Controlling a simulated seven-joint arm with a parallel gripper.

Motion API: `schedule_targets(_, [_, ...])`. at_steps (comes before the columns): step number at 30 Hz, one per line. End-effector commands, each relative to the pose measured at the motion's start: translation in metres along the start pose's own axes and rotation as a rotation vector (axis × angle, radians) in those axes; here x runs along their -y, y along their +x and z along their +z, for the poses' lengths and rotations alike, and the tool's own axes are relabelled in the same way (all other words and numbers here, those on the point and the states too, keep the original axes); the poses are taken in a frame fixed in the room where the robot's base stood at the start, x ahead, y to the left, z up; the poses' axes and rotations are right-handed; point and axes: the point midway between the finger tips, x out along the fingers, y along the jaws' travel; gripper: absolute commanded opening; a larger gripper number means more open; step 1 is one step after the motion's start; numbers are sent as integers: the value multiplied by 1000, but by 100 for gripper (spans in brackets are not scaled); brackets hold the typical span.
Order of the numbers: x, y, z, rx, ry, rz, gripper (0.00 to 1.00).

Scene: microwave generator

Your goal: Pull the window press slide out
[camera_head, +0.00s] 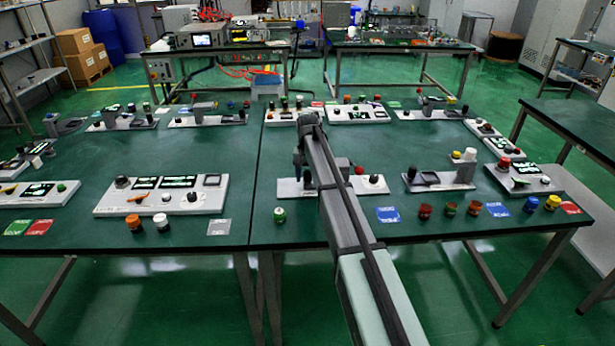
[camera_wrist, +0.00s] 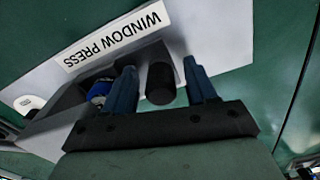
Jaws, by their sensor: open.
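In the wrist view a pale panel carries a white label (camera_wrist: 115,37) reading "WINDOW PRESS". A black cylindrical knob (camera_wrist: 160,83) shows below the label, beside a dark grey block with a blue round part (camera_wrist: 98,92). My gripper (camera_wrist: 161,66) is open, with one blue finger on each side of the knob in the picture and gaps on both sides. I cannot tell how deep the knob sits between the fingers. In the head view my gripper (camera_head: 299,160) is over a pale panel (camera_head: 290,190) at the table's middle; my arm hides much of it.
A red knob (camera_head: 359,171) and a panel with a grey bracket (camera_head: 438,183) stand to the right of my arm. Several coloured knobs and cards line the front edge. A large panel (camera_head: 120,207) lies to the left. The green table centre behind is clear.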

Motion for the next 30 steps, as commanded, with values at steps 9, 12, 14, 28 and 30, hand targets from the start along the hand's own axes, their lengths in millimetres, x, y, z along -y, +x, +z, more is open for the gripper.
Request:
schedule_targets(9, [0, 0, 0, 0, 0, 0, 33])
schedule_targets(12, [0, 0, 0, 0, 0, 0, 23])
schedule_targets(14, [0, 0, 0, 0, 0, 0, 17])
schedule_targets(28, [0, 0, 0, 1, 0, 1, 0])
schedule_targets(30, [3, 0, 1, 1, -1, 1, 0])
